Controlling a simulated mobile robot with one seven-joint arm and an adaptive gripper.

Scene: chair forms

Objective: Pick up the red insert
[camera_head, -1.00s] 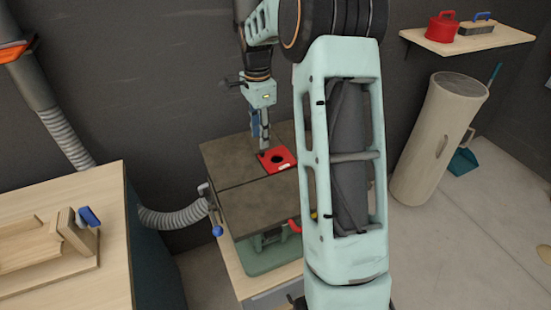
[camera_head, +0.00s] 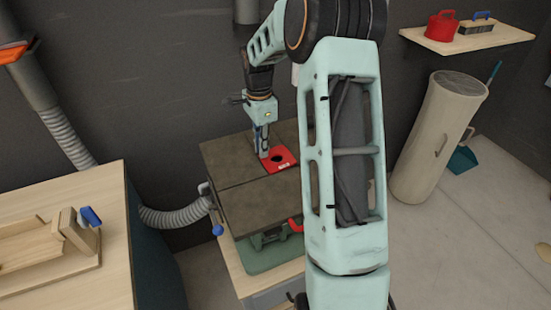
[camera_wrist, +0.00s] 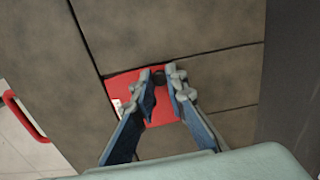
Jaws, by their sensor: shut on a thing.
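The red insert (camera_head: 284,166) is a flat square plate with a round dark hole, at the dark table top of the machine. It also shows in the wrist view (camera_wrist: 162,114), with a small white label near its left edge. My gripper (camera_head: 264,154) points down at the left part of the insert. In the wrist view my gripper's two fingers (camera_wrist: 163,88) are close together over the plate, near the hole, shut on the insert. The exact contact at the fingertips is hidden. I cannot tell whether the plate is raised from the table top.
The machine table (camera_head: 235,165) has a slot across it and a red handle (camera_head: 295,225) below. A wooden bench (camera_head: 60,285) stands at the left. A grey hose (camera_head: 170,217) runs between them. A beige cylinder (camera_head: 440,140) and a shelf (camera_head: 470,42) are at the right.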

